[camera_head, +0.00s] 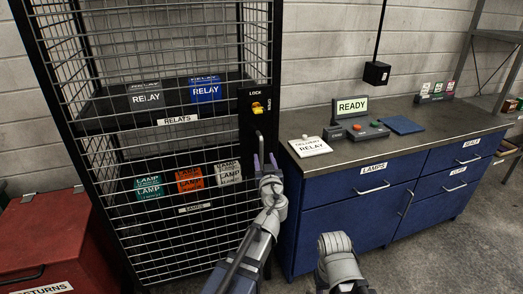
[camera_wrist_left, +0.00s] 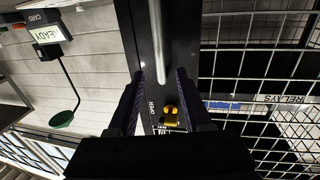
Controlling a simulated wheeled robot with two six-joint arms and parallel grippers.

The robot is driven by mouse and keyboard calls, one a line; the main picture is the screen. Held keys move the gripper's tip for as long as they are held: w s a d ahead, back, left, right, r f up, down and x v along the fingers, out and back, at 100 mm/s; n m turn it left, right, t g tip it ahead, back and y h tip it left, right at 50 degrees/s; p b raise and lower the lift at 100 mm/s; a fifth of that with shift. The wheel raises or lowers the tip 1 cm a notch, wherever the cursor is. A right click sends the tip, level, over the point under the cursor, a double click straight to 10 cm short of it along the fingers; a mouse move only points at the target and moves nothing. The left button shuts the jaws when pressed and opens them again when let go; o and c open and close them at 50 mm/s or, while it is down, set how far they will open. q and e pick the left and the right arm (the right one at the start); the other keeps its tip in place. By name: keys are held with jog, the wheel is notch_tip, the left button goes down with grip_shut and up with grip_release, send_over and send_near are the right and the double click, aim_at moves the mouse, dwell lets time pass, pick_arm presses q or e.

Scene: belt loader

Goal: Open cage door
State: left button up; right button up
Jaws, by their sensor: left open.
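The wire-mesh cage door (camera_head: 170,150) appears closed against its dark frame. On its right post is a LOCK plate with a yellow latch (camera_head: 257,107), and below that a grey bar handle (camera_head: 260,145). My left gripper (camera_head: 264,162) is open at the handle, its fingers near the bar's lower part. In the left wrist view, the handle (camera_wrist_left: 157,45) runs in between the two spread fingers (camera_wrist_left: 158,100); whether they touch it I cannot tell. The yellow latch (camera_wrist_left: 171,116) shows there too. My right gripper is not in view, only a grey part of that arm.
Relay boxes (camera_head: 146,96) and lamp boxes (camera_head: 190,180) stand on shelves inside the cage. A blue-drawer counter (camera_head: 335,215) with a READY display (camera_head: 352,106) stands close on the right. A red RETURNS chest (camera_head: 40,245) is at the left.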

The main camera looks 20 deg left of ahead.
aim_at(262, 149)
pick_arm(q)
jog(key=x, duration=0.7)
jog(key=shift+w+a, duration=0.1)
jog(key=shift+w, duration=0.15)
grip_shut()
dwell(1.1)
